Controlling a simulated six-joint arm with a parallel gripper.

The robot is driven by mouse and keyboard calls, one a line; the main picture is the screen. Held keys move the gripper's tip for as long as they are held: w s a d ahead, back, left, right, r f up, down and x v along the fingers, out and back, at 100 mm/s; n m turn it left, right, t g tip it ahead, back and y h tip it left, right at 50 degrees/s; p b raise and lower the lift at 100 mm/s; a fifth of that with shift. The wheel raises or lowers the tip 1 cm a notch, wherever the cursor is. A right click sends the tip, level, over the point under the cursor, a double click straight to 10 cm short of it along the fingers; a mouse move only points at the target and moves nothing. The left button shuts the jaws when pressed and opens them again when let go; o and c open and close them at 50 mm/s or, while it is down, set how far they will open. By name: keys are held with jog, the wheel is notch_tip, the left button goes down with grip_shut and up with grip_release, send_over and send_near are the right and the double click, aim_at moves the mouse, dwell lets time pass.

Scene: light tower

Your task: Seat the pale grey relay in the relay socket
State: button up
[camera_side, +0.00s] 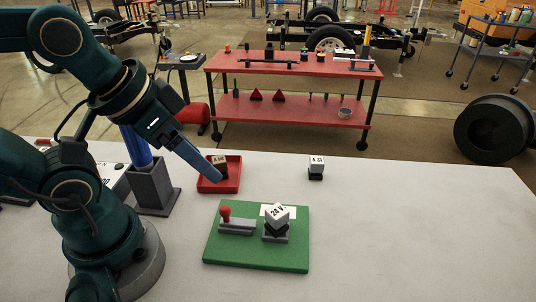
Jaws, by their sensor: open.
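A green board (240,252) lies on the table. A pale grey block marked "24 V" (277,214) sits on a dark socket (275,236) at the board's right; it looks turned and tilted, and I cannot tell whether it is fully down. A beige block with a dark base (219,161) is in the red tray (233,185) behind the board. Another pale block with a black base (316,166) stands upright on the bare table to the right. My gripper (210,174) is open at the red tray's left side, close to the beige block; its far finger is hidden.
A grey lever fixture with a red knob (226,213) is on the board's left. A grey holder (152,190) with a blue post stands left of the tray. The right side of the table (430,230) is clear. A red workbench (290,68) stands beyond the table.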

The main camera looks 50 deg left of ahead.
jog(key=shift+o, duration=0.5)
